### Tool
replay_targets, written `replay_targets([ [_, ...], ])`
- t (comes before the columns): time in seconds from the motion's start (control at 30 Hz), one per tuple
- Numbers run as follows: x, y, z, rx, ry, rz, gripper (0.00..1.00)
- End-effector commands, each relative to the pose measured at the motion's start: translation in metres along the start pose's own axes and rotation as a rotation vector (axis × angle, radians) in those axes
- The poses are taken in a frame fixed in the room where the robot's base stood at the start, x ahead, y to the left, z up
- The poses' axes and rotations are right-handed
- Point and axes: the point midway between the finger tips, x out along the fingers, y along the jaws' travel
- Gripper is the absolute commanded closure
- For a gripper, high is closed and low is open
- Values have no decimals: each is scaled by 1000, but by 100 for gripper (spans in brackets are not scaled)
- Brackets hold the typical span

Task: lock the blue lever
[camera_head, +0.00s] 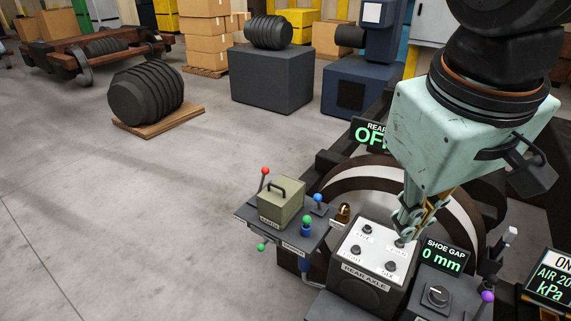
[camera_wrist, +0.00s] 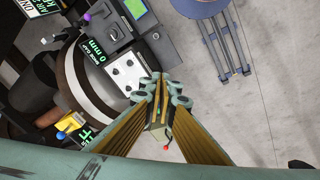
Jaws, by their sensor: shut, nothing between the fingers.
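The blue lever, with a blue ball knob (camera_head: 318,197), stands roughly upright at the right end of a small grey console (camera_head: 285,238) in the head view. Next to it is a green knob (camera_head: 307,220) on a blue stem. My gripper (camera_head: 406,238) is shut and empty, pointing down over the upper right knob of the white REAR AXLE panel (camera_head: 365,253), to the right of the lever. I cannot tell whether it touches that knob. The gripper also shows in the wrist view (camera_wrist: 160,84).
A red-knobbed lever (camera_head: 265,171) and an olive box with a handle (camera_head: 281,202) are on the console. A brass dome (camera_head: 343,212) stands between console and panel. The SHOE GAP display (camera_head: 443,255) reads 0 mm. Open floor (camera_head: 130,210) lies left.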

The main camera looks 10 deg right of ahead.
Motion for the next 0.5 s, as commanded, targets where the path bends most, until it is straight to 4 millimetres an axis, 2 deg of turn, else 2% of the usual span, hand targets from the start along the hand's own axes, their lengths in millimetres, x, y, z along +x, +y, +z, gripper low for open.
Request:
replay_targets([
  [0.5, 30, 26, -24, -167, -110, 103, 100],
])
